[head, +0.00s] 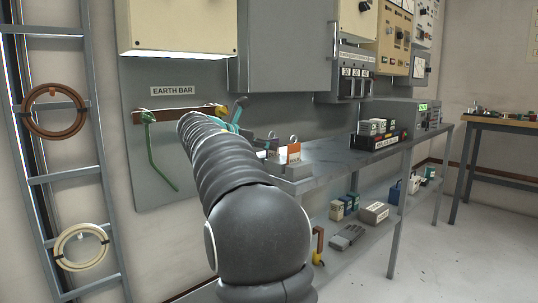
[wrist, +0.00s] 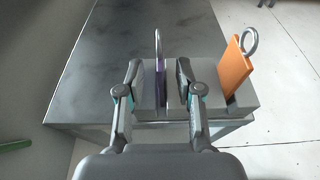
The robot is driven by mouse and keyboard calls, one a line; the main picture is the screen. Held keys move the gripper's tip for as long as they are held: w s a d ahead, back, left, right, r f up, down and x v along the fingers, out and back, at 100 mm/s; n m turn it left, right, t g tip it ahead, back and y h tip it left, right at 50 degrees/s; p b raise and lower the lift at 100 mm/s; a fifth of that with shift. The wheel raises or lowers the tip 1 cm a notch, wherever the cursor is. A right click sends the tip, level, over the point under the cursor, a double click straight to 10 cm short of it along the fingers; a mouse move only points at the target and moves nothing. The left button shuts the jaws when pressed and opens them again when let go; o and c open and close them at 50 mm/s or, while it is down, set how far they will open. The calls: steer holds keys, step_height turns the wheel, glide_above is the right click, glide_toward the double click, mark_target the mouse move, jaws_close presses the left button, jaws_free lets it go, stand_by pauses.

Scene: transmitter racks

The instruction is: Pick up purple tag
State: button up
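The purple tag (wrist: 161,88) stands upright, edge-on, in a light grey block (wrist: 75,98) in the wrist view, with a metal ring at its top. My gripper (wrist: 158,72) is open, with one finger on each side of the tag. Gaps show between both fingers and the tag. An orange tag (wrist: 236,68) with a ring stands tilted in the same block, just right of the right finger. The orange tag also shows in the head view (head: 293,153). There my arm hides most of the gripper, and the purple tag cannot be made out clearly.
The grey bench (head: 345,155) runs along the wall, with its near edge close to the block. A black box (head: 378,141) with grey parts stands farther along. The earth bar (head: 160,115) with a green cable (head: 158,165) is on the wall at left. A lower shelf holds several boxes.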

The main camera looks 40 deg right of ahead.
steer(key=x, duration=0.3)
steer(key=shift+s, duration=0.1)
steer(key=shift+r, duration=0.1)
jaws_close()
steer(key=shift+r, duration=0.5)
step_height(320, 180, up, 4)
steer(key=shift+f+p, duration=0.15)
steer(key=shift+p, duration=0.8)
steer(key=s+d+r+p, duration=0.1)
steer(key=s+d+r, duration=0.4)
steer(key=s, duration=0.5)
steer(key=shift+d+r, duration=0.2)
steer(key=shift+r, duration=0.45)
